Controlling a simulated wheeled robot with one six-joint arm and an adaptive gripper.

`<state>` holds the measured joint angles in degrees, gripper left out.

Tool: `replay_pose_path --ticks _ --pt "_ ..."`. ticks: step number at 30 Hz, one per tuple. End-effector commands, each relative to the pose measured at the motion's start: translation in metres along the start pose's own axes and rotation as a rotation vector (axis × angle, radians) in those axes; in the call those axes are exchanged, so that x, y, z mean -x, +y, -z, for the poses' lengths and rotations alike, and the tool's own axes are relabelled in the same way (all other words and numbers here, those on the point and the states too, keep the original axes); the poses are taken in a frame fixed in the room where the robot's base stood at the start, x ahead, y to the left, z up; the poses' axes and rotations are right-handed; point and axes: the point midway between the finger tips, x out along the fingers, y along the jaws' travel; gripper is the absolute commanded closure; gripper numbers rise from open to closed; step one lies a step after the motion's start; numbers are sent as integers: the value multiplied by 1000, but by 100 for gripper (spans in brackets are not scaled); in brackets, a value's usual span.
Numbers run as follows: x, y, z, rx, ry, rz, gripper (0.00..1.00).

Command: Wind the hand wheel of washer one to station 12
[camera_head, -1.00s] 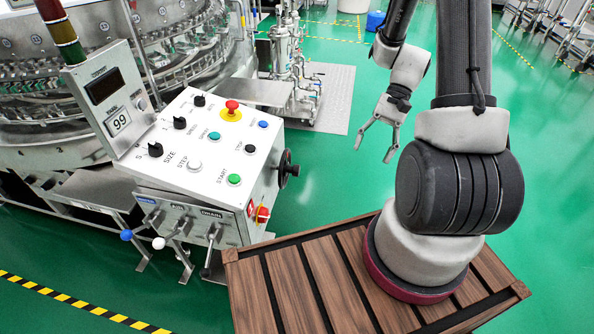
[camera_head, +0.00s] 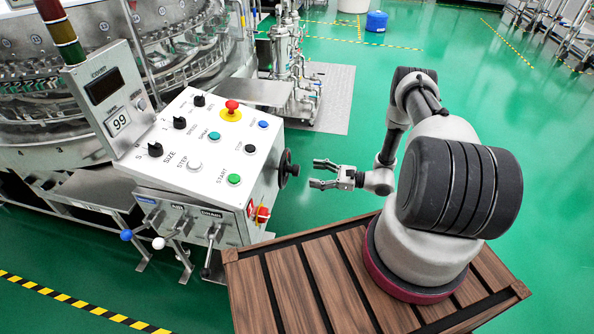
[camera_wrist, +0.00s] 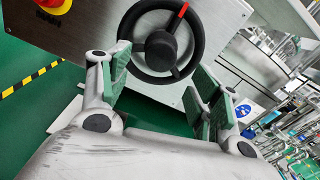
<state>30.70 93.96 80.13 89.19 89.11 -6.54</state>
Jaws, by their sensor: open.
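The black hand wheel (camera_head: 287,169) sits on the right side of the white control panel box of the washer (camera_head: 150,207). In the wrist view the hand wheel (camera_wrist: 161,42) faces me, with spokes, a dark hub and a red mark on its upper right rim. My gripper (camera_head: 312,173) points left at the wheel with a gap between them. In the wrist view my gripper (camera_wrist: 158,80) is open and empty, one finger at each side below the wheel. The display (camera_head: 119,121) beside the panel reads 99.
A red emergency button (camera_head: 232,106), knobs and coloured buttons cover the panel top. A red and yellow switch (camera_head: 262,214) sits on the box below the wheel. Levers (camera_head: 158,243) stick out in front.

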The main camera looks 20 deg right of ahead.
Motion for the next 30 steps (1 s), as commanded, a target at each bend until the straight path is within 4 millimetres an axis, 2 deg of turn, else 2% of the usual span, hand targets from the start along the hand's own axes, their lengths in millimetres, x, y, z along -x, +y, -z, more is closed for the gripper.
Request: replay_pose_path --ticks 5,12,15,19,26,30 --pt "-19 -1 -5 9 -19 4 37" --pt "-59 0 -6 8 -18 2 37" --pt "-70 0 -6 9 -18 2 37" --pt "-77 -1 -6 8 -17 5 37" --pt "-78 -1 -6 8 -17 5 37" --pt "-78 -1 -6 8 -17 4 60"
